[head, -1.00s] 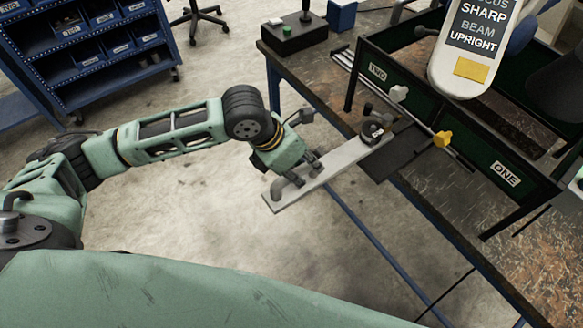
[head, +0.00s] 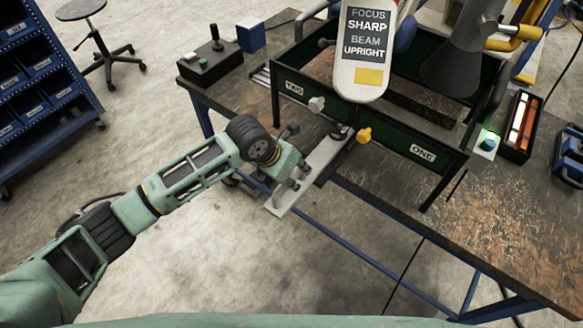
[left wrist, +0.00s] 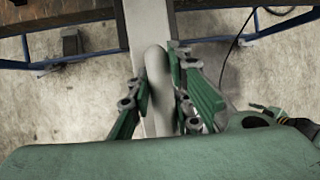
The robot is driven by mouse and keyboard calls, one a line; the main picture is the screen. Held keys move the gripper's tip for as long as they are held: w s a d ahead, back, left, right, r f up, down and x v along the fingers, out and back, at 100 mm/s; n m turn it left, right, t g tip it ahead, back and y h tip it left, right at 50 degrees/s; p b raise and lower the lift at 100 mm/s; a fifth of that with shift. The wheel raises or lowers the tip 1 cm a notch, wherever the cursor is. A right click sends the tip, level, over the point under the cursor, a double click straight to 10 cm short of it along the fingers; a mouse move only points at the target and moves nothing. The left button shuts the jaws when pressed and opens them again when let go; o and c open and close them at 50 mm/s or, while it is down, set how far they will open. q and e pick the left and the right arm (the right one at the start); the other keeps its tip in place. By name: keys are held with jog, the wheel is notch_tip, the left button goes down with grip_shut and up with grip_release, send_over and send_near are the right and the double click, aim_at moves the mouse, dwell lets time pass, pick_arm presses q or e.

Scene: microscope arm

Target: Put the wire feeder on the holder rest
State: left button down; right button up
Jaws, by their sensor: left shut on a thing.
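A long flat grey bar (head: 288,199), which I take to be the wire feeder, has a raised rounded handle at its near end. A dark round fitting (head: 342,131) sits near its far end, partly hidden by the frame. My left gripper (head: 299,178) is shut on the handle (left wrist: 155,75), with a finger on each side in the left wrist view (left wrist: 160,98). The near end hangs out past the bench edge over the floor. The far end reaches a dark plate (head: 331,168) at the edge; I cannot tell contact. I cannot make out the holder rest. My right gripper is out of view.
A dark green frame (head: 397,140) labelled TWO and ONE stands on the workbench (head: 455,205), with a white knob (head: 316,104) and yellow knob (head: 364,135). A sign (head: 362,55) reads FOCUS SHARP, BEAM UPRIGHT. A joystick box (head: 211,63) stands left.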

pick_arm(q)
jog(key=shift+w+d+f, duration=0.1)
jog(key=shift+d+f, duration=0.05)
jog(key=shift+f, duration=0.35)
jog(key=c, duration=2)
grip_release()
jog(key=shift+f, duration=0.2)
jog(key=o, duration=0.4)
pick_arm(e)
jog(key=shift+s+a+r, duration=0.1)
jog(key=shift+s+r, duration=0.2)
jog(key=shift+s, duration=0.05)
pick_arm(q)
jog(key=shift+b+v, duration=0.85)
jog(key=shift+v, duration=5.3)
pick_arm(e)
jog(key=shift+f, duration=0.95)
pick_arm(q)
jog(key=shift+f, duration=0.15)
